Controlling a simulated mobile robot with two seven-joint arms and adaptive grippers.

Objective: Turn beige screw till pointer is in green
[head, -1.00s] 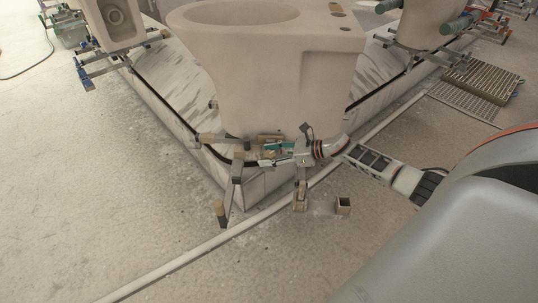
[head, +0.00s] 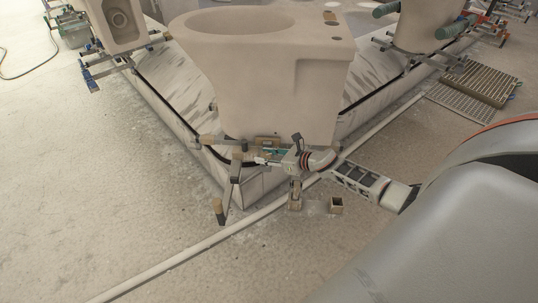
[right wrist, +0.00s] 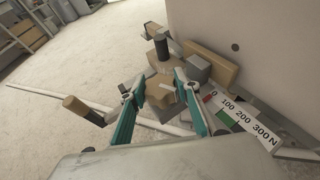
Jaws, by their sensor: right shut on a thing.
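My right gripper (head: 272,157) is at the clamp hardware below the near corner of the large beige toilet body (head: 285,80). In the right wrist view its two teal fingers (right wrist: 160,105) are shut on the beige screw (right wrist: 163,92), a light brown blocky head, partly hidden between them. Right of the fingers is a white force scale (right wrist: 243,114) marked 0 to 300 N. A green patch (right wrist: 227,117) shows beside its numbers, and a small red mark lies near 0. I cannot clearly tell where the pointer stands. My left gripper is not in view.
A brown-tipped clamp leg (head: 220,210) reaches to the floor. A pale pipe (head: 190,255) runs along the floor. The floor at left is open.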

